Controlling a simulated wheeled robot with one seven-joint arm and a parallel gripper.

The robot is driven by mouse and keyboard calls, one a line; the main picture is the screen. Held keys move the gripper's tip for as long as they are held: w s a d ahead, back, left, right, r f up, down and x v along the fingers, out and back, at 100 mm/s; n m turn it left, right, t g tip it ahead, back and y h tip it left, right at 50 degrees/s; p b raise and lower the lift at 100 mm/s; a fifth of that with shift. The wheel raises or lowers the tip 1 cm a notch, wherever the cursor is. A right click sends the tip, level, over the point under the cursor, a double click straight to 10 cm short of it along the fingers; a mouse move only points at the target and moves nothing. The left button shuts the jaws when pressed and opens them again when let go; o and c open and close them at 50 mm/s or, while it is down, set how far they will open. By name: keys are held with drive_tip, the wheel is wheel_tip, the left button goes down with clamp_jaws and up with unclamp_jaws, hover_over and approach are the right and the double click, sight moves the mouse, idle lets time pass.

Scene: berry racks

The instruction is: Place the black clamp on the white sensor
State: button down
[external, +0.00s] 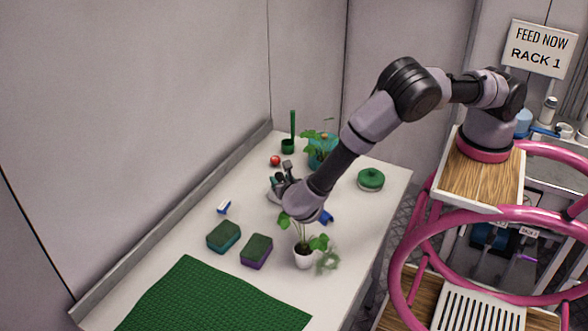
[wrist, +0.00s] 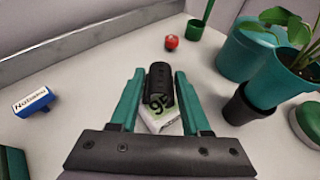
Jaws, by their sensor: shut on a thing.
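The black clamp (wrist: 160,80) is a dark ribbed piece held between the two green fingers of my gripper (wrist: 161,86) in the wrist view. The white sensor (wrist: 158,121) lies just below it, with a green display showing "95". The clamp and the fingers hide part of the sensor. I cannot tell whether the clamp touches it.
A red ball (wrist: 171,42), teal pots (wrist: 240,50) with a plant and a black cup (wrist: 246,104) stand beyond and right. A blue-white labelled block (wrist: 34,99) lies left. Two sponges (external: 224,236) and a white potted plant (external: 304,257) stand nearer the green mat (external: 205,300).

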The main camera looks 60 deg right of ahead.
drive_tip(key=shift+f, duration=1.05)
drive_tip(key=shift+c, duration=1.8)
unclamp_jaws()
drive_tip(key=shift+f, duration=0.15)
